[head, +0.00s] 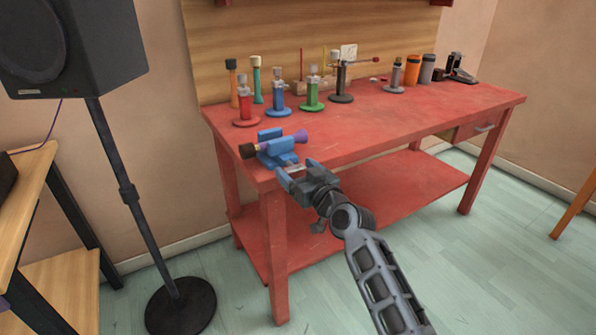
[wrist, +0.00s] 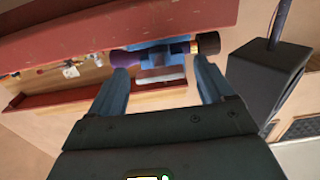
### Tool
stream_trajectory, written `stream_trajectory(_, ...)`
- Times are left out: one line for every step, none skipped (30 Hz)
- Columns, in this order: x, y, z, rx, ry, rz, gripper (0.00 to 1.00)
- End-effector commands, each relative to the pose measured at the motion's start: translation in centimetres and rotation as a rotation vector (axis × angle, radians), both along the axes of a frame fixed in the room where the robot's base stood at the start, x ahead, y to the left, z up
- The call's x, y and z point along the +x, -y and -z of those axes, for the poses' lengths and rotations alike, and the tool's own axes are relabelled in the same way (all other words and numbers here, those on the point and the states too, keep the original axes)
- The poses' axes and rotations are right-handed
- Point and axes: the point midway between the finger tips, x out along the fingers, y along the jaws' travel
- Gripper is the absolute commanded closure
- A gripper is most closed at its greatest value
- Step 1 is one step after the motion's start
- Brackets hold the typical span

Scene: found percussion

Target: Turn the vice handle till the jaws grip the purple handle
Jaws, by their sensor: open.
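The blue vice (head: 277,143) stands at the bench's near left corner; it also shows in the wrist view (wrist: 155,55). The purple handle (head: 300,137) lies across it, flaring at its right end, with a dark knob (head: 247,151) and a yellow band at the left. In the wrist view the purple handle (wrist: 125,58) passes through the vice, the dark knob at right. I cannot tell whether the jaws touch it. My gripper (head: 297,169) is open in front of the vice. A pale grey bar (wrist: 160,74), possibly the vice handle, shows between its fingers (wrist: 161,68).
The red bench (head: 400,125) has a lower shelf (head: 390,190). Red, blue and green stands (head: 312,95) and several cylinders (head: 412,70) stand towards its back. A black speaker on a stand (head: 130,190) and a wooden table (head: 30,200) are at left.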

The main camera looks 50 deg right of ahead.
Motion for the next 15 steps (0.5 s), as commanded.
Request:
stream_trajectory(-0.01, 0.00, 0.00, 0.000, 0.000, 0.000, 0.19)
stream_trajectory(-0.02, -0.02, 0.01, 0.000, 0.000, 0.000, 0.19)
stream_trajectory(-0.02, -0.02, 0.00, 0.000, 0.000, 0.000, 0.21)
stream_trajectory(-0.02, -0.02, 0.00, 0.000, 0.000, 0.000, 0.24)
stream_trajectory(-0.02, -0.02, 0.00, 0.000, 0.000, 0.000, 0.27)
stream_trajectory(-0.03, -0.02, 0.00, 0.000, 0.000, 0.000, 0.31)
stream_trajectory(-0.03, -0.02, 0.00, 0.000, 0.000, 0.000, 0.33)
stream_trajectory(-0.03, -0.02, 0.00, 0.000, 0.000, 0.000, 0.36)
stream_trajectory(-0.03, -0.02, 0.00, 0.000, 0.000, 0.000, 0.40)
stream_trajectory(-0.03, -0.02, 0.00, 0.000, 0.000, 0.000, 0.43)
stream_trajectory(-0.04, -0.02, 0.00, 0.000, 0.000, 0.000, 0.46)
stream_trajectory(-0.04, -0.02, 0.00, 0.000, 0.000, 0.000, 0.50)
stream_trajectory(-0.04, -0.02, 0.00, 0.000, 0.000, 0.000, 0.53)
stream_trajectory(-0.04, -0.02, 0.00, 0.000, 0.000, 0.000, 0.56)
stream_trajectory(-0.04, -0.02, 0.00, 0.000, 0.000, 0.000, 0.59)
